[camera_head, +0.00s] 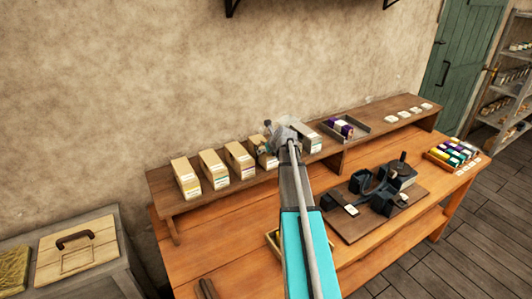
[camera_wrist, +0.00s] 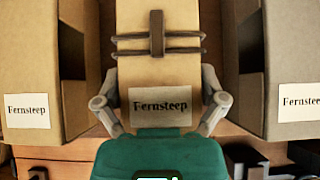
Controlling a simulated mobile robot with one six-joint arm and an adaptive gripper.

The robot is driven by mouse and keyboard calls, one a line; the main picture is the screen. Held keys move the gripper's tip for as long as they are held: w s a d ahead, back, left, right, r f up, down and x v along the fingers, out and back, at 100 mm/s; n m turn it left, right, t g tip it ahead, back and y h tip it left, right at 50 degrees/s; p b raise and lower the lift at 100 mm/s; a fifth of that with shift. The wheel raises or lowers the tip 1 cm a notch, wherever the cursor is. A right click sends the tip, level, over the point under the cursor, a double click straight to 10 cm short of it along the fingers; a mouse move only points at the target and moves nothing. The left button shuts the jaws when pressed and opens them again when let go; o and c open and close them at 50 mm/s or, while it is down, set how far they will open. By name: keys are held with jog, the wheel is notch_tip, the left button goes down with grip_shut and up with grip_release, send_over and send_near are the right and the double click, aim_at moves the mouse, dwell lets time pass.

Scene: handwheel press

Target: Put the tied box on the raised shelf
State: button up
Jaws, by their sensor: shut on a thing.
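The tied box (camera_wrist: 158,70), tan with dark cord and a short dark toggle across it and a "Fernsteep" label, stands between the fingers of my gripper (camera_wrist: 160,92) in the wrist view. One finger is at each side and my gripper is shut on it. In the head view the tied box (camera_head: 265,156) shows only partly behind my gripper (camera_head: 280,135), in the row on the raised shelf (camera_head: 163,186) at the back of the bench. I cannot tell whether its base touches the shelf.
Several tan boxes (camera_head: 213,169) stand to its left, and a grey box (camera_head: 306,138) to its right, both sides close. A tray of purple packets (camera_head: 342,128) is farther right. A dark press (camera_head: 386,186) stands on the bench (camera_head: 215,262).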

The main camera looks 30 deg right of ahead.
jog(key=o, duration=0.9)
jog(key=shift+o, duration=0.2)
jog(key=shift+r, duration=0.1)
jog(key=p+v, duration=0.8)
jog(key=v, duration=0.4)
jog(key=shift+a, duration=0.15)
dwell(0.5)
